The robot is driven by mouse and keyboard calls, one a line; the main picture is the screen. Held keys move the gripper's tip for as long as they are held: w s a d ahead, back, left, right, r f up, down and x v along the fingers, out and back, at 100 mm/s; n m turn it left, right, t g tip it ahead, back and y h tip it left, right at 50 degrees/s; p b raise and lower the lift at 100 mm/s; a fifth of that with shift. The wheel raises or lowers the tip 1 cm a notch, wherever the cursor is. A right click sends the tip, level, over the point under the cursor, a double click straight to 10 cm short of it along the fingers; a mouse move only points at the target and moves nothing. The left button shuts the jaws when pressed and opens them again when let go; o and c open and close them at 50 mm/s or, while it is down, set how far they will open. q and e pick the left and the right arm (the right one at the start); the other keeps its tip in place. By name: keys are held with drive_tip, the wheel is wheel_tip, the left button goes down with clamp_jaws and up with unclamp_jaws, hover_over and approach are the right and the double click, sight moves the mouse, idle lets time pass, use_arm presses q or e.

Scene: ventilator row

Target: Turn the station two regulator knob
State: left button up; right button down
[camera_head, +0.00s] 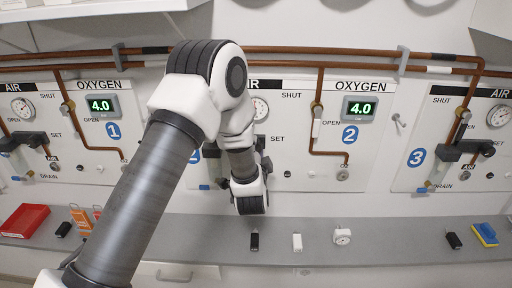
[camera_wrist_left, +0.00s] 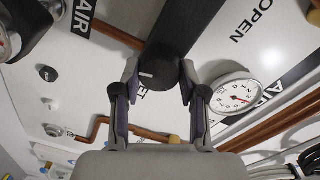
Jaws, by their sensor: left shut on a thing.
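The station two panel (camera_head: 300,165) is at the middle of the head view, marked with a blue 2 (camera_head: 350,135). My left arm reaches across its air side, and my left gripper (camera_head: 262,158) is mostly hidden behind my wrist. In the left wrist view, my left gripper (camera_wrist_left: 159,72) has a finger on each side of the dark regulator knob (camera_wrist_left: 160,66), shut on it. A pale mark shows on the knob. The air gauge (camera_wrist_left: 236,97) is to the right, its red needle visible. My right gripper is in neither view.
Station one (camera_head: 75,125) is at the left and station three (camera_head: 465,135) at the right. Copper pipes (camera_head: 330,58) run above.

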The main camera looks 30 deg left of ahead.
use_arm(q)
drive_tip(key=shift+m, duration=0.6)
drive_tip(key=o, duration=1.1)
drive_tip(key=shift+o, duration=0.2)
drive_tip(key=v, duration=1.2)
drive_tip(key=shift+w+a, duration=0.1)
drive_tip(key=shift+a, duration=0.05)
